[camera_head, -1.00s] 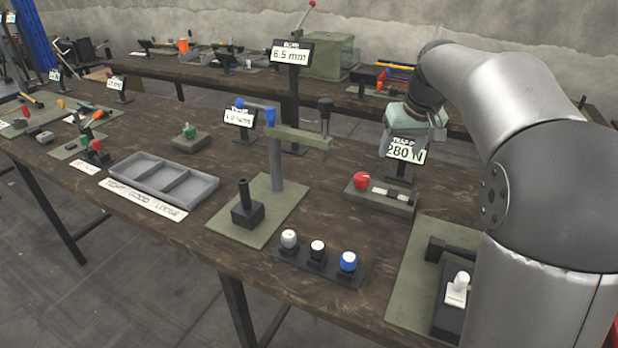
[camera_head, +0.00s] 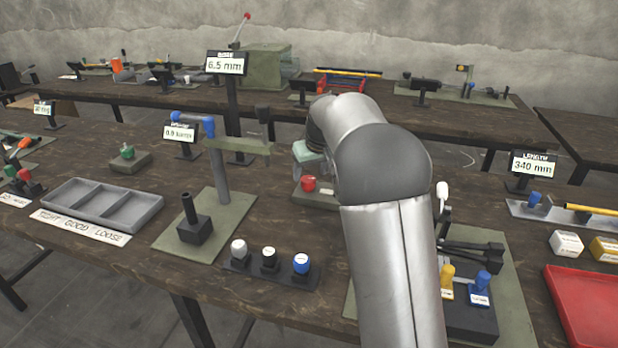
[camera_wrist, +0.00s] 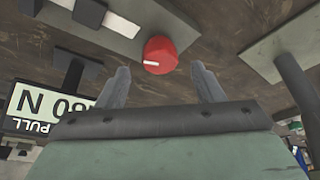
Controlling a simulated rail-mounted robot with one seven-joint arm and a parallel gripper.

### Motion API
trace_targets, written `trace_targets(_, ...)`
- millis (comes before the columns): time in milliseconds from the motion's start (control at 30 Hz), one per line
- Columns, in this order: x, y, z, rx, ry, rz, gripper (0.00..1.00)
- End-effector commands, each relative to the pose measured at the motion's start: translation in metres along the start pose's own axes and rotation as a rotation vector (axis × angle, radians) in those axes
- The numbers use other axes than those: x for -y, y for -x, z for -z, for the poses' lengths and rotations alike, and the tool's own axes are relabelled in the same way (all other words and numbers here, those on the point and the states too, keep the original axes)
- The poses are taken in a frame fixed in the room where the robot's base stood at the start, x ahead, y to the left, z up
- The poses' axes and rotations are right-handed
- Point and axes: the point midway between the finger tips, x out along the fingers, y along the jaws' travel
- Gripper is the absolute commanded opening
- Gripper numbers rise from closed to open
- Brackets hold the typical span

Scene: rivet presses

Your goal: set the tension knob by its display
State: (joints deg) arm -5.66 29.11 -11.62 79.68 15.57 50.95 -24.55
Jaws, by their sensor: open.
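The red knob (camera_head: 308,184) sits on a low green block (camera_head: 322,200) at mid-bench, just left of my arm. In the wrist view the red knob (camera_wrist: 160,55) has a white pointer mark and lies beyond and between my spread fingertips. My gripper (camera_wrist: 160,70) is open and empty, and no contact with the knob shows. The knob's display (camera_wrist: 45,105) appears upside down in the wrist view, partly covered by a finger; "80 N" and "PULL" are readable. My arm hides it in the head view.
A post with a green arm (camera_head: 222,170) stands left of the knob. A strip with white, black and blue knobs (camera_head: 270,265) lies in front. Yellow and blue handles (camera_head: 465,285) and a red tray (camera_head: 590,305) are to the right.

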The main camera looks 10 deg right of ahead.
Motion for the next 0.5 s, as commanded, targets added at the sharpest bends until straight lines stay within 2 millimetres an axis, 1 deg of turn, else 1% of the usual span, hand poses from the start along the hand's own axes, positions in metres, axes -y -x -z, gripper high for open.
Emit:
trace_targets(33, 0.0, -0.009, -0.001, 0.002, 0.0, 0.0, 0.61)
trace_targets(100, 0.0, -0.018, 0.0, 0.002, 0.0, -0.001, 0.61)
trace_targets(200, 0.0, -0.025, 0.0, 0.0, 0.001, 0.0, 0.61)
trace_targets(333, 0.0, -0.03, 0.0, -0.001, 0.0, -0.001, 0.61)
trace_targets(500, 0.0, -0.03, 0.0, -0.001, 0.0, -0.001, 0.61)
